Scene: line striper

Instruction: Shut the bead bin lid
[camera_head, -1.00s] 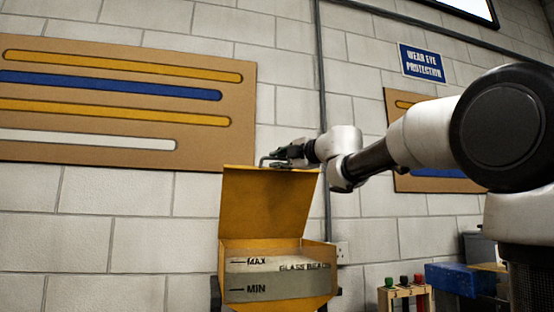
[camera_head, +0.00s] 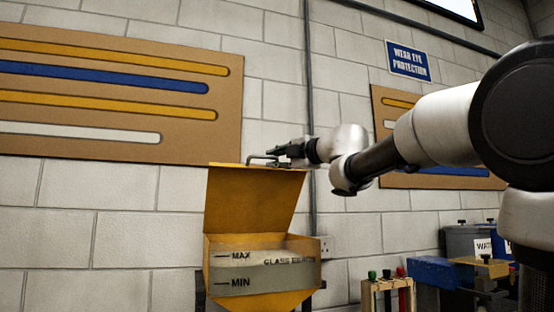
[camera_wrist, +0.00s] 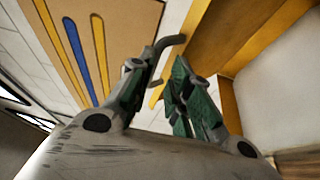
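The yellow bead bin (camera_head: 312,246) has a front panel marked MAX and MIN with pale beads behind it. Its yellow lid (camera_head: 252,203) stands open, raised at the back. A grey bar handle (camera_head: 258,156) is at the lid's top edge. My gripper (camera_head: 284,152) is at this handle, reaching in from the right. In the wrist view, its green-padded fingers (camera_wrist: 165,85) are close together with a narrow gap. The curved handle (camera_wrist: 168,43) runs down to them and is partly hidden by the left finger. I cannot tell whether they clamp it.
A brown board (camera_head: 110,150) with coloured strips hangs on the block wall, left of the bin. At the lower right are a wooden rack (camera_head: 388,290) with coloured-top tools, a blue box (camera_head: 434,270) and a dark container (camera_head: 462,240). A grey conduit runs down the wall behind.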

